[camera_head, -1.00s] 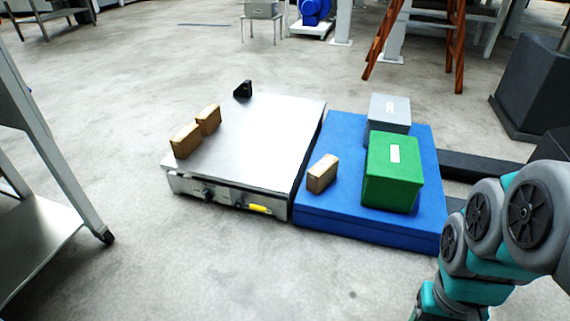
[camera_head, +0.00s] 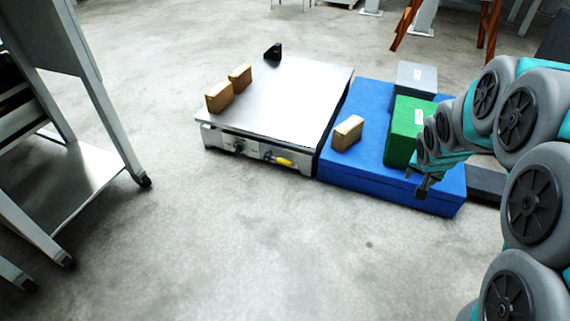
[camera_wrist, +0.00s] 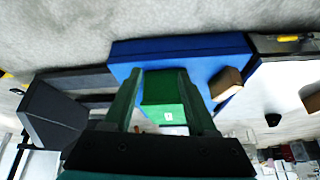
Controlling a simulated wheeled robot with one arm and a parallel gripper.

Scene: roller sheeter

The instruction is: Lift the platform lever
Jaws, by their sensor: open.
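The lever (camera_head: 278,160) has a yellow grip and sits on the front face of the low platform (camera_head: 290,100) with a flat metal top. Its yellow grip also shows at the top right of the wrist view (camera_wrist: 289,38). My gripper (camera_head: 425,190) is to the right of the lever, in front of the green box and over the front of the blue base. In the wrist view my gripper's two fingers (camera_wrist: 160,74) are spread apart with nothing held between them. The gripper and the lever are well apart.
A green box (camera_head: 402,140), a grey box (camera_head: 416,76) and a brown block (camera_head: 348,132) stand on the blue base (camera_head: 365,180). Two brown blocks (camera_head: 219,97) stand on the platform's left edge. A metal table frame (camera_head: 110,125) is at left. The floor in front is clear.

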